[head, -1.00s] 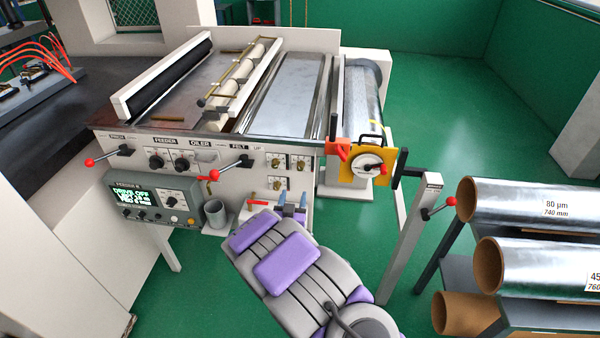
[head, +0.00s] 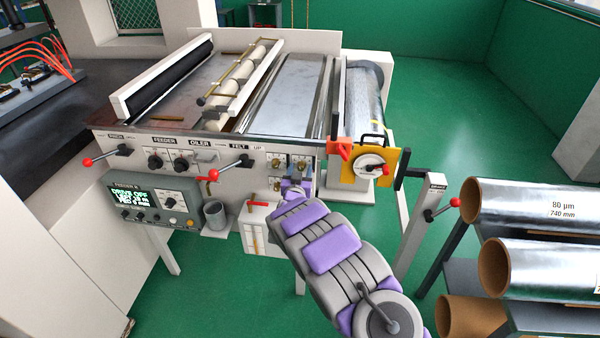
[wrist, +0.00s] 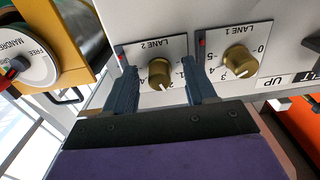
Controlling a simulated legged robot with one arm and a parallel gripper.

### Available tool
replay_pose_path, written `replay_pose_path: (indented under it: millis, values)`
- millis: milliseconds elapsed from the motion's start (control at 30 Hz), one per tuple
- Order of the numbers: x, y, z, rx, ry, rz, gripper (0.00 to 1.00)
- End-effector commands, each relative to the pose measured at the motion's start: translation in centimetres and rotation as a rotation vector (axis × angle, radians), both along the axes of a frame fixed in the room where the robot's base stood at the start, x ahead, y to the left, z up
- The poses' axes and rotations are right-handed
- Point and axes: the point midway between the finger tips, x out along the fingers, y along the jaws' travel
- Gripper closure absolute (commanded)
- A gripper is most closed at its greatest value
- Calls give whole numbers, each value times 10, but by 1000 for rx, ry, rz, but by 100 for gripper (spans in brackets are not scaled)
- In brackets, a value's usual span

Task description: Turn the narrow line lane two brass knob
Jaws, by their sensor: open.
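The brass knob on the plate marked LANE 2 (wrist: 160,74) shows in the wrist view. A pale pointer line on it points towards the bottom of that view. My gripper (wrist: 158,88) is open, with one finger on each side of this knob. I see a gap on both sides, and the knob is not gripped. The fingers cover part of the plate's scale. A second brass knob, LANE 1 (wrist: 239,60), sits to the right. In the head view my gripper (head: 292,186) is at the front panel, beside several small knob plates and hiding part of them.
The LANE 1 plate is close to the right finger. A yellow plate with a round dial (head: 369,165) stands right of the panel. A grey cup (head: 215,214) and a white box with a red handle (head: 258,230) are below. Foil rolls (head: 535,205) lie at the right.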

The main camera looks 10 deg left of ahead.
Motion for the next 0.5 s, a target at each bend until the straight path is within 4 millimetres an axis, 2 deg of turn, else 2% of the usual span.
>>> replay_pose_path:
  millis: [300, 500]
  values:
    - [2, 0, 0, -1, 0, 0, 44]
    - [2, 0, 0, -1, 1, 0, 63]
